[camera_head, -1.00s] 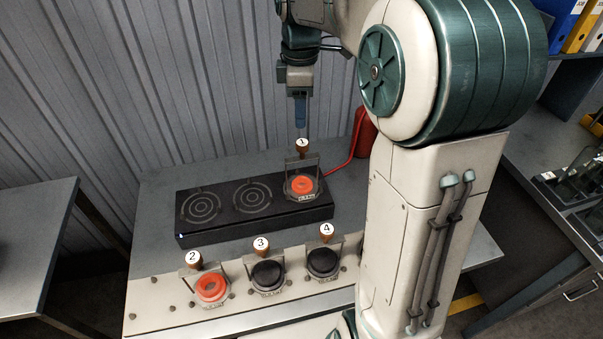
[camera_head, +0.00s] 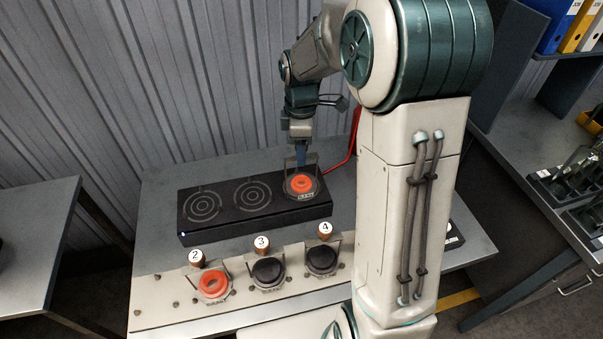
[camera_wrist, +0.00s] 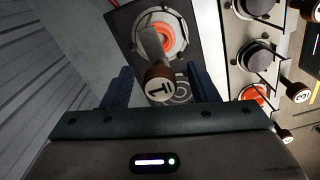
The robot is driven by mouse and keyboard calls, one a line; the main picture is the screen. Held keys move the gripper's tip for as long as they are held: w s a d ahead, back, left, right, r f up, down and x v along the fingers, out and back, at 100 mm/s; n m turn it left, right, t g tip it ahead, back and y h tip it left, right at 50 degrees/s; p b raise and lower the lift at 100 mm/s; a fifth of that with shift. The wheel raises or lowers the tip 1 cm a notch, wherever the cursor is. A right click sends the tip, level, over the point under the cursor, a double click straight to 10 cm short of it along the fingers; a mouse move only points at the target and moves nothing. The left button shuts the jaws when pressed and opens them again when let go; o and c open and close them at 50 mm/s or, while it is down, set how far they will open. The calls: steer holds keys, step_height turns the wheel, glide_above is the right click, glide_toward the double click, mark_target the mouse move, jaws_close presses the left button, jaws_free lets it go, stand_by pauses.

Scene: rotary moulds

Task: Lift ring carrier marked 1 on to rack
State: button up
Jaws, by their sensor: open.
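The ring carrier marked 1 (camera_head: 301,185) stands on the right end of the black hotplate block (camera_head: 205,233), with an orange ring in it. In the wrist view its wooden knob marked 1 (camera_wrist: 159,82) sits between my two open fingers, and its orange ring (camera_wrist: 160,36) shows beyond. My gripper (camera_wrist: 160,88) is open, with a finger on each side of the knob; I cannot tell whether either touches it. In the head view my gripper (camera_head: 300,150) is right above the carrier and hides its knob. The rack (camera_head: 165,290) is the pale strip along the table's front.
Carriers marked 2 (camera_head: 213,284), 3 (camera_head: 267,272) and 4 (camera_head: 322,260) stand in a row on the rack. Carrier 2 holds orange, the others black. Two ringed spots on the block's left and middle are empty. A red cable (camera_head: 345,158) runs behind my arm.

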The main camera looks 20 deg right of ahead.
jaws_close()
steer(key=shift+r, duration=0.1)
